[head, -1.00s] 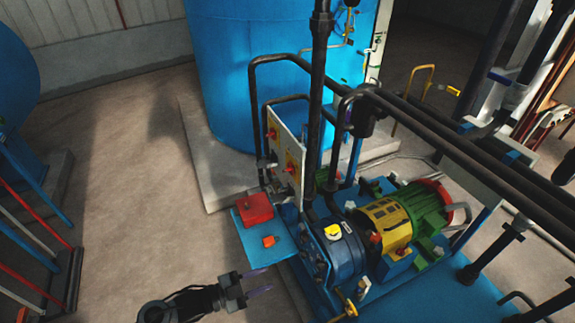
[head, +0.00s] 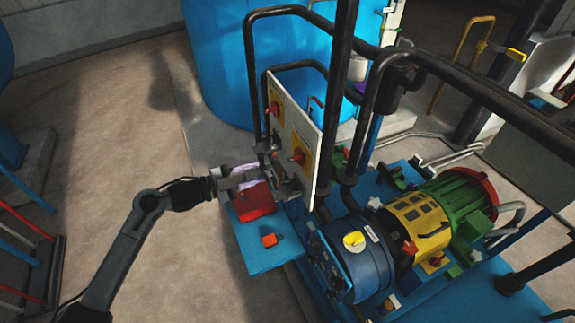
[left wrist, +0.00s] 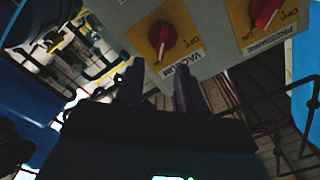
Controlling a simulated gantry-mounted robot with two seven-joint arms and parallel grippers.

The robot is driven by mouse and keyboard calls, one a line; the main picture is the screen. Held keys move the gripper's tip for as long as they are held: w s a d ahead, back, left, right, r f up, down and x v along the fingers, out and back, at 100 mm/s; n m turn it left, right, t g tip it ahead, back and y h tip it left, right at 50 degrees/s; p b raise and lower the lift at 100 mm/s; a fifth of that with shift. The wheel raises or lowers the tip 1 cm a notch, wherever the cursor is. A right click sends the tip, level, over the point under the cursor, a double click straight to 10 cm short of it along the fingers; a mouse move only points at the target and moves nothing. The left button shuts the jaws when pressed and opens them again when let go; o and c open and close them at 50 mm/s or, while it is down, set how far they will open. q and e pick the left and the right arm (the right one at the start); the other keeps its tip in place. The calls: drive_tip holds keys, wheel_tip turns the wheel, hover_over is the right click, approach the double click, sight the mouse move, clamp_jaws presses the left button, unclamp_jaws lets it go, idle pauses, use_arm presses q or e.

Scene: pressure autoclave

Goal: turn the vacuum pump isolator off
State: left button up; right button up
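The control panel (head: 291,133) has two red rotary knobs on yellow plates. In the left wrist view the panel appears upside down, and the vacuum isolator knob (left wrist: 162,37) sits on a yellow plate labelled VACUUM with an OFF mark. In the head view it appears to be the nearer knob (head: 298,157). No contact with the knob shows. My right gripper is not in view.
A second red knob (left wrist: 266,11) is beside the vacuum one. A red box (head: 253,203) and a small orange block (head: 269,240) are on the blue plate below the gripper. Black pipes (head: 345,70) rise behind the panel. A blue pump (head: 350,262) stands at right.

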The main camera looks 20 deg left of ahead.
sight(290, 160)
use_arm(q)
drive_tip(key=x, duration=1.1)
drive_tip(key=shift+w+a+r, duration=0.1)
clamp_jaws()
